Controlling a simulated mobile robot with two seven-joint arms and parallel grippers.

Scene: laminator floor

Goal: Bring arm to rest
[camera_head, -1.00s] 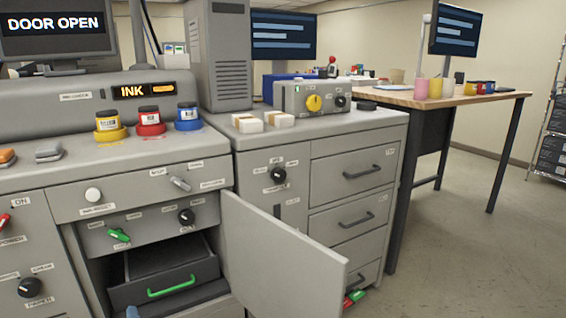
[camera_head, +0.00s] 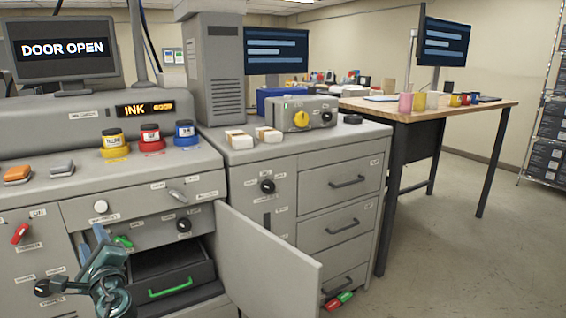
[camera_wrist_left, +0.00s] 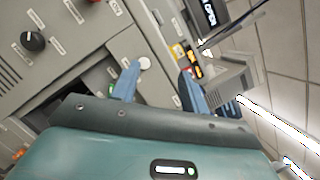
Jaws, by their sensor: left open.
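My left gripper (camera_head: 91,243) is in the lower left of the head view, in front of the grey machine and left of its open lower compartment. Its blue fingers are spread and nothing shows between them. In the left wrist view the open gripper (camera_wrist_left: 160,72) faces the tilted machine front. My right gripper is not in view.
The open cabinet door (camera_head: 262,258) juts out right of the drawer with the green handle (camera_head: 170,286). Ink jars (camera_head: 150,138) stand on the machine top. A wooden table (camera_head: 440,108) stands at the right. The floor (camera_head: 440,260) there is clear.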

